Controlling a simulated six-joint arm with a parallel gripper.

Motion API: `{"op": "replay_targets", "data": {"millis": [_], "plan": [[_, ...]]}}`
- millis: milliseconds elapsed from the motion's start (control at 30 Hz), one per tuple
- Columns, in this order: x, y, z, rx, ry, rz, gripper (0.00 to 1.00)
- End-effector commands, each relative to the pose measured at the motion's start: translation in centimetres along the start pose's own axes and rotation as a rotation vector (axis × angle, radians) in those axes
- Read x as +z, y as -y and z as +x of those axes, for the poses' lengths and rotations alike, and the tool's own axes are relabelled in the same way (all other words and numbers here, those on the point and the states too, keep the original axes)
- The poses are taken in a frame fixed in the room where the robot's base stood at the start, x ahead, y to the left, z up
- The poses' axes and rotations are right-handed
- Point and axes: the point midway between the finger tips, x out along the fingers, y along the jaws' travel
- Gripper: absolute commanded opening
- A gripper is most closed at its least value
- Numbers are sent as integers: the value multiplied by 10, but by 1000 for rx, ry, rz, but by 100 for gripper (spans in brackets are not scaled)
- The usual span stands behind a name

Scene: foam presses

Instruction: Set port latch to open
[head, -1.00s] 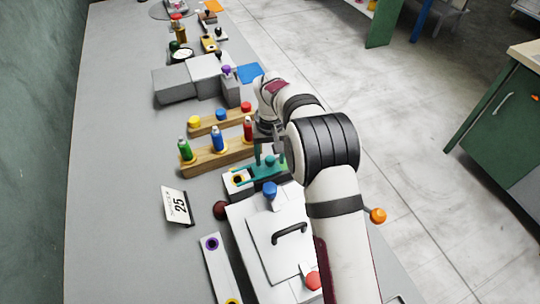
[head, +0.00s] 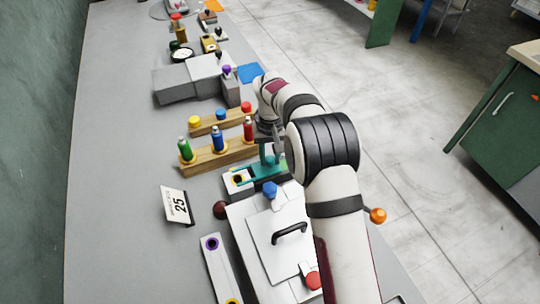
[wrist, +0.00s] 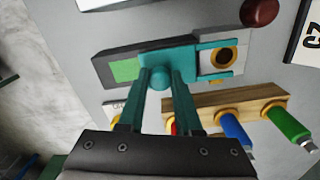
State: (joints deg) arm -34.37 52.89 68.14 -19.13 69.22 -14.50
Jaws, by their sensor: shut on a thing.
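The port latch is a teal slide (wrist: 205,50) on a grey block, with a round teal knob (wrist: 160,78) on it. A green patch (wrist: 125,70) shows at the block's left end in the wrist view. A dark port with a yellow ring (wrist: 222,57) shows uncovered at the right end. My gripper (wrist: 163,80) is shut on the knob, one finger on each side. In the head view the teal slide (head: 266,170) lies below my gripper (head: 267,148), and the ringed port (head: 239,179) is at its left.
A wooden rack with green, blue and red bottles (head: 217,140) stands just behind the latch. A white press with a black handle (head: 289,233) stands in front. A dark red ball knob (head: 221,210) and a card marked 25 (head: 176,206) are to the left.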

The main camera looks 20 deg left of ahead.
Motion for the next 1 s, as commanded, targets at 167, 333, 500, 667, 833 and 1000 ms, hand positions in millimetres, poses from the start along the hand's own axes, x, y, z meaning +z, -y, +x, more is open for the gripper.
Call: {"op": "replay_targets", "data": {"millis": [167, 333, 500, 667, 833, 1000], "plan": [[0, 0, 0, 0, 0, 0, 0], [0, 0, 0, 0, 0, 1, 0], [0, 0, -1, 0, 0, 1, 0], [0, 0, -1, 0, 0, 1, 0], [0, 0, -1, 0, 0, 1, 0], [-7, -24, 0, 0, 0, 3, 0]]}}
